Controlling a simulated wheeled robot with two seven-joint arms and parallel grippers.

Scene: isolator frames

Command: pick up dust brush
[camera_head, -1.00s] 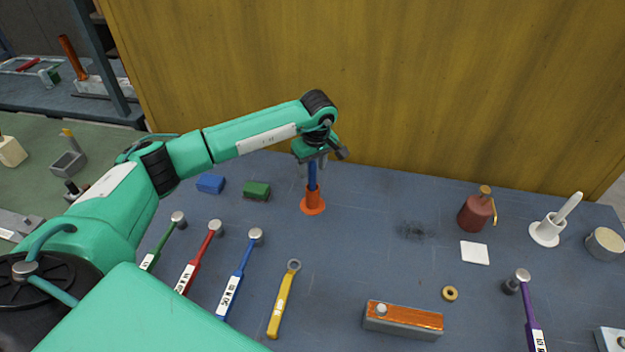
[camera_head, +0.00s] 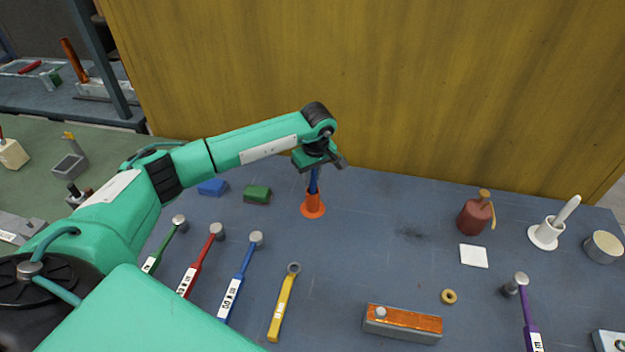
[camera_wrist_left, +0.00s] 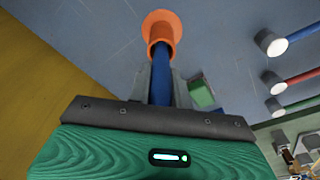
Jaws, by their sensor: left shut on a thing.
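A blue handle (camera_head: 314,183), which I take to be the dust brush, stands upright in an orange holder (camera_head: 313,206) near the back of the table. Its lower end is hidden inside the holder. My left gripper (camera_head: 316,170) is above the holder, with its fingers shut on the upper part of the blue handle. In the left wrist view, the blue handle (camera_wrist_left: 162,78) runs between the two grey fingers into the mouth of the orange holder (camera_wrist_left: 160,28). My right gripper is not in view.
Blue (camera_head: 212,187) and green (camera_head: 257,194) blocks lie left of the holder. Several hammers and a yellow wrench (camera_head: 283,305) lie in front. A red can (camera_head: 474,217) and a white holder (camera_head: 544,236) stand at right. A wooden wall (camera_head: 400,80) rises behind.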

